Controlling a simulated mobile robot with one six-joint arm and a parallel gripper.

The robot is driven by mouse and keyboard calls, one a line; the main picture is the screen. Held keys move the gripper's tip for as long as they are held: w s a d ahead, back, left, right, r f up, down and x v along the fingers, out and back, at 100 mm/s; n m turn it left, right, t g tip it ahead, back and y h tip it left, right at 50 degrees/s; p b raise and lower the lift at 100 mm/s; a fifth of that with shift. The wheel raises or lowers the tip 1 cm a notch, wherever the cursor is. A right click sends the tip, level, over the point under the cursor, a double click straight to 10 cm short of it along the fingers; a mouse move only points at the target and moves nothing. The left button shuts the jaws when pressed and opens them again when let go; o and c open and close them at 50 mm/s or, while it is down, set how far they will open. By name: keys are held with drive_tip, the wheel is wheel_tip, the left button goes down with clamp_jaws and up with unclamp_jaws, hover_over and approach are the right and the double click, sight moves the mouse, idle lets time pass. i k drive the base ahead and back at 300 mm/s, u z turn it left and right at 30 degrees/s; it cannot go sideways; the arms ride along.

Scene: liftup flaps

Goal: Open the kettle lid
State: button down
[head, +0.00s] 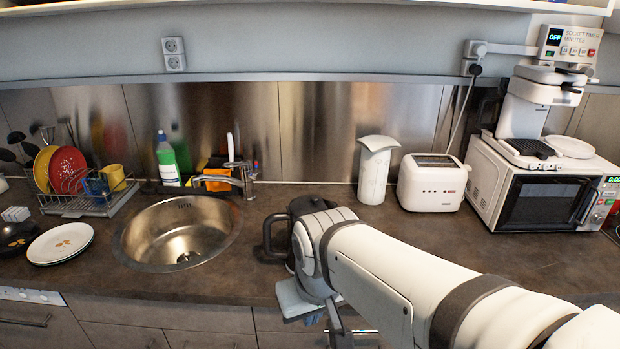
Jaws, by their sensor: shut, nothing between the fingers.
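The black kettle (274,236) stands on the counter right of the sink. Its handle loop faces left, and its dark top shows above my arm. My white arm covers most of its body, so I cannot clearly tell the state of the lid. My gripper (338,328) is low in the picture, in front of the counter's front edge, on the near side of the kettle. It is only partly visible, is shut and holds nothing. It appears apart from the kettle.
A round sink (180,232) with a tap (240,180) lies to the left. A white canister (375,172), a toaster (432,183) and a microwave (535,195) stand along the back right. The dish rack (85,203) and plates (60,243) are at far left.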

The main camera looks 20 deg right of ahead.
sight(301, 205)
drive_tip(key=z, duration=1.65)
drive_tip(key=k, duration=0.7)
drive_tip(key=u, duration=0.85)
drive_tip(key=i, duration=1)
